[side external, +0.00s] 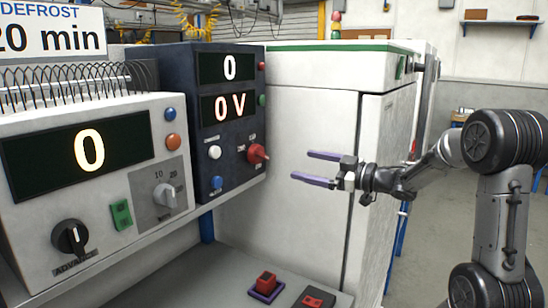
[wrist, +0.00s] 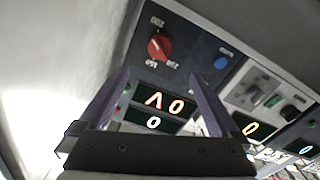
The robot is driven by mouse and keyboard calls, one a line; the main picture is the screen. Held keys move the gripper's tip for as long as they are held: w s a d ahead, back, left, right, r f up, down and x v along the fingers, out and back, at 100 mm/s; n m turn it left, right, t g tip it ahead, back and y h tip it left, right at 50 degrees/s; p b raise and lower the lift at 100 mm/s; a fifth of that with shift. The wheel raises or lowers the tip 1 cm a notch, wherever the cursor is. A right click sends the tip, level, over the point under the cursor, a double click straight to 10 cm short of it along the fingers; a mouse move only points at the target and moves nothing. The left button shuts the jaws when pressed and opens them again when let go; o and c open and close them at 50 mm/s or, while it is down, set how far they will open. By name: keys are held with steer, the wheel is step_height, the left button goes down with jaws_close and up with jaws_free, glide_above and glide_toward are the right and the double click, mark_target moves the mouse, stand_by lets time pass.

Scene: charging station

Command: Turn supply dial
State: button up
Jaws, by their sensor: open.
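The red supply dial (side external: 257,153) is on the lower right of the dark blue supply box (side external: 180,75), whose displays read 0 and 0 V. In the wrist view the red dial (wrist: 160,46) shows upside down with number marks around it, just beyond and between my fingertips. My gripper (side external: 301,165) has two purple fingers, spread apart and empty. It points left toward the box face, a short gap to the right of the dial. The fingers also show in the wrist view (wrist: 158,75). Nothing is between them.
A white unit (side external: 90,160) at left carries a black knob (side external: 70,237), a grey knob (side external: 165,194) and a green switch (side external: 121,214). A white knob (side external: 215,152) and a blue button (side external: 217,182) are left of the dial. A white cabinet (side external: 310,110) stands behind my gripper. Red switches (side external: 266,281) lie below.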

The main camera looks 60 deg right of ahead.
mark_target(264, 154)
steer(key=w+m, duration=0.1)
steer(key=w, duration=0.3)
steer(key=w+m, duration=0.2)
steer(key=w, duration=0.3)
steer(key=w+m, duration=0.2)
steer(key=w, duration=0.2)
steer(key=shift+w+r, duration=0.25)
steer(key=shift+w, duration=0.05)
steer(key=c, duration=1.4)
